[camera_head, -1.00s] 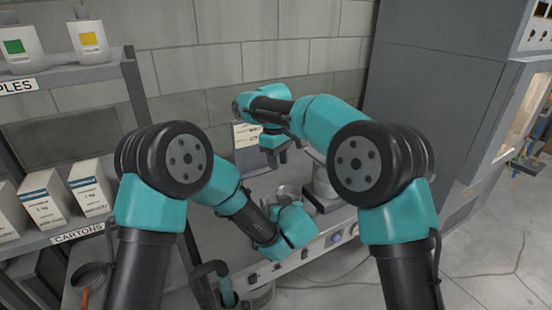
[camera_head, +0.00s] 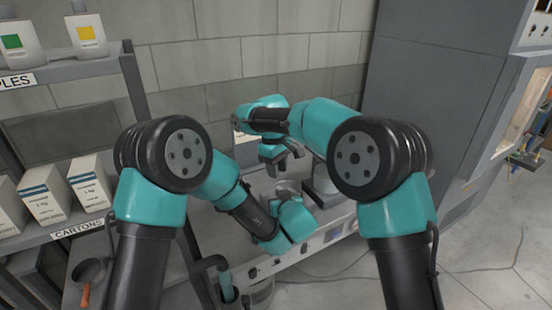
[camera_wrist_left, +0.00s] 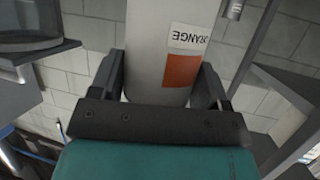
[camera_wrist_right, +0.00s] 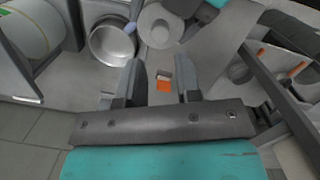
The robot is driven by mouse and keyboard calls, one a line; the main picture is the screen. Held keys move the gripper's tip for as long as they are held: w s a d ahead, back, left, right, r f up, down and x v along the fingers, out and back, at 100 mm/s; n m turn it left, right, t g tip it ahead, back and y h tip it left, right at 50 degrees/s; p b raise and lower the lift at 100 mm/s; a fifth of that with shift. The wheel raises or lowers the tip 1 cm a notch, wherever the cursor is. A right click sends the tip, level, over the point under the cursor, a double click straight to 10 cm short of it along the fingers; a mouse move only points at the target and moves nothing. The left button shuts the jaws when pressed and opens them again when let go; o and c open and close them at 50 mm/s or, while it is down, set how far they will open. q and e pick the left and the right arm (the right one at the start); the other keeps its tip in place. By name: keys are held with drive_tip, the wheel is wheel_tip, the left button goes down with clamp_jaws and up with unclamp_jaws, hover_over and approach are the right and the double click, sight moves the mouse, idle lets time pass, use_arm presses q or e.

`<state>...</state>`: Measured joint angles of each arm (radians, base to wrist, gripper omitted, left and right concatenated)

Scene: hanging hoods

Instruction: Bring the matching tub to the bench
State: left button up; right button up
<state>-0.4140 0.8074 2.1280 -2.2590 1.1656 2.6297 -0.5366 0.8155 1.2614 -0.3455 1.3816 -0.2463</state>
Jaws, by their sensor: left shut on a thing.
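In the left wrist view a pale grey tub (camera_wrist_left: 145,45) with an upside-down ORANGE label and an orange patch sits between the fingers of my left gripper (camera_wrist_left: 165,80), which is shut on it. In the head view my left arm covers most of that grip. My right gripper (camera_head: 283,158) is open over the bench; in the right wrist view (camera_wrist_right: 158,80) its fingers are apart. Beyond them shows a small white and orange marking (camera_wrist_right: 164,83), apparently flat on the bench. A pale round-topped cylinder (camera_wrist_right: 160,25) stands farther off; I cannot tell whether it is the held tub.
A metal pot (camera_wrist_right: 113,43) shows near the right gripper. At left a shelf holds white cartons (camera_head: 45,192) and, above, sample bottles with green (camera_head: 18,45) and yellow (camera_head: 88,38) patches. A large grey cabinet (camera_head: 430,90) bounds the right side. Open floor lies at lower right.

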sight(279, 188)
drive_tip(key=f, duration=0.6)
drive_tip(key=shift+s+d+f, duration=0.25)
drive_tip(key=shift+d+f, duration=0.1)
drive_tip(key=shift+f, duration=0.05)
clamp_jaws()
unclamp_jaws()
drive_tip(key=shift+r, duration=0.1)
wheel_tip(279, 188, up, 12)
drive_tip(key=a, duration=0.1)
drive_tip(key=shift+w, duration=0.45)
drive_tip(key=shift+a, duration=0.1)
